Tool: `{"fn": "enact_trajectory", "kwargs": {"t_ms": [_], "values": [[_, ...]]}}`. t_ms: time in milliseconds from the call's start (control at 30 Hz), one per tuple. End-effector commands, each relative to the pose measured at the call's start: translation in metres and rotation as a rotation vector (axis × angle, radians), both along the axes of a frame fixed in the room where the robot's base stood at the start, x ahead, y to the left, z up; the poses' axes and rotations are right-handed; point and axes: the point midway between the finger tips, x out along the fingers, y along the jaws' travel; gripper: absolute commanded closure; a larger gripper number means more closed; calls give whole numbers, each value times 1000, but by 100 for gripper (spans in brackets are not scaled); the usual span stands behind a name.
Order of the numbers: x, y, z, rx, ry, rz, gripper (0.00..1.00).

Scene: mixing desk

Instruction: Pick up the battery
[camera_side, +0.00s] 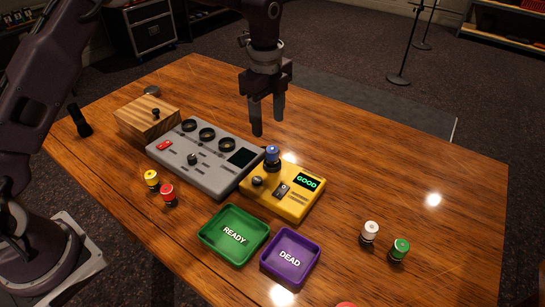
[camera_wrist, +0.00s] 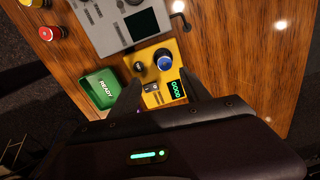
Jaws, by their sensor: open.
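A blue-topped battery (camera_side: 272,155) stands upright on the yellow tester (camera_side: 300,200), whose green display reads GOOD. In the wrist view the blue top (camera_wrist: 162,60) shows on the tester. My gripper (camera_side: 268,124) is open and empty, pointing down above the desk, higher than the blue battery. Its fingers (camera_wrist: 162,92) spread over the tester in the wrist view. Other batteries stand on the desk: yellow (camera_side: 151,179) and red (camera_side: 168,194) at left, white (camera_side: 369,232) and green (camera_side: 399,250) at right. The task does not say which battery.
A green READY tray (camera_side: 213,246) and a purple DEAD tray (camera_side: 273,270) sit in front of the tester, both empty. A grey control box (camera_side: 218,175) adjoins the tester's left. The right side is mostly clear.

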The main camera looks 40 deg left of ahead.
Motion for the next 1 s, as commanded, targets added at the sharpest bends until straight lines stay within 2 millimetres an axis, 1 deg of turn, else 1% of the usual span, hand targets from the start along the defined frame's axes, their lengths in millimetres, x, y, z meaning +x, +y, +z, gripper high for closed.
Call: {"fn": "enact_trajectory", "kwargs": {"t_ms": [33, 100, 333, 500, 600, 800, 867, 1000], "values": [[7, -3, -18, 2, 18, -53, 45], [12, -6, -32, 2, 30, -109, 45], [13, -5, -65, 3, 39, -136, 45], [13, -3, -98, 3, 38, -135, 45], [13, -3, -107, 4, 36, -134, 45], [14, -3, -109, 4, 35, -133, 45], [14, -3, -109, 4, 35, -133, 55], [13, -3, -108, 3, 35, -133, 82]]}}
